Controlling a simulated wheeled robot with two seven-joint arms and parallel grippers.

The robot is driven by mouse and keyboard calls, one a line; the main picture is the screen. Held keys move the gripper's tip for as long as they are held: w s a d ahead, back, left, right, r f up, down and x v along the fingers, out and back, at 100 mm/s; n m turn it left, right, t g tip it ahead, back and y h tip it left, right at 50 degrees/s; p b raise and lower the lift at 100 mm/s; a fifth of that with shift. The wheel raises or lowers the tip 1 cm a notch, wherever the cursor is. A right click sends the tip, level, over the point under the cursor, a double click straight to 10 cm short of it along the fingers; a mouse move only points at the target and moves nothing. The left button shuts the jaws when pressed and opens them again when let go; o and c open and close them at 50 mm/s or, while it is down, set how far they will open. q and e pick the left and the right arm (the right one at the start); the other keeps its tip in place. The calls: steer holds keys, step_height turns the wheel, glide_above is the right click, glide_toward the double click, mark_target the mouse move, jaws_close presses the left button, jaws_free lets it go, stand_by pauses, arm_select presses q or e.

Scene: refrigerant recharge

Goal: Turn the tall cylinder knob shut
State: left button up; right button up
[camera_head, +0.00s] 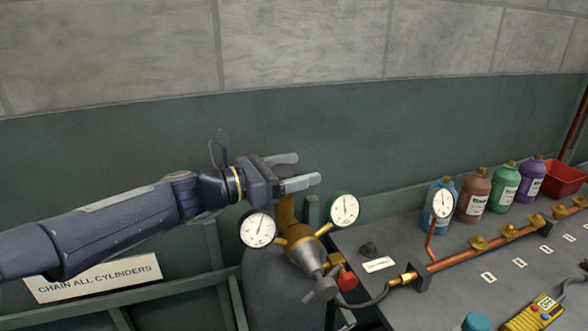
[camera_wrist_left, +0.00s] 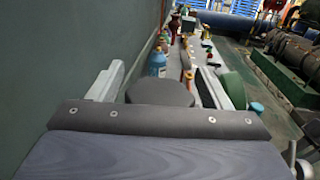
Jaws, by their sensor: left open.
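The tall grey cylinder (camera_head: 283,290) stands at the left end of the bench, with a brass valve (camera_head: 287,213) on top. My left gripper (camera_head: 308,168) is open directly above this valve, its two pale fingers pointing right. In the left wrist view, a dark round knob (camera_wrist_left: 160,92) sits between the open fingers, close to the palm. I cannot tell whether the fingers touch it. In the head view the gripper mostly hides the knob. My right gripper is in neither view.
A white-rimmed gauge (camera_head: 258,228) and a green-rimmed gauge (camera_head: 344,208) flank the brass regulator (camera_head: 306,252) just below the gripper. A grey T-handle (camera_head: 321,286) projects forward. Several bottles (camera_head: 473,194), a red bin (camera_head: 563,178) and a copper pipe (camera_head: 462,257) occupy the bench. A wall stands behind.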

arm_select(q)
steer(key=c, duration=1)
steer(key=shift+r+p, duration=0.1)
steer(key=shift+p, duration=0.4)
steer(key=m+g+p, duration=0.2)
steer(key=g+p, duration=0.1)
steer(key=p, duration=0.1)
steer(key=s+m+g+p, duration=0.1)
steer(key=m+g+p, duration=0.2)
steer(key=g+p, duration=0.1)
steer(key=m+g+h+p, duration=0.1)
steer(key=m+g+p, duration=0.1)
steer(key=g+p, duration=0.2)
steer(key=shift+s+r+p, duration=0.15)
steer(key=shift+p, duration=0.45)
steer(key=shift+s+f+m+g+y+p, duration=0.1)
steer(key=shift+f+m+g+y+p, duration=0.1)
steer(key=shift+m+g+p, duration=0.55)
steer(key=shift+s+f+m+g+y+p, duration=0.15)
steer(key=shift+m+g+p, duration=0.3)
steer(key=shift+g, duration=0.5)
steer(key=o, duration=1)
steer(key=shift+r, duration=0.1)
steer(key=shift+r, duration=0.1)
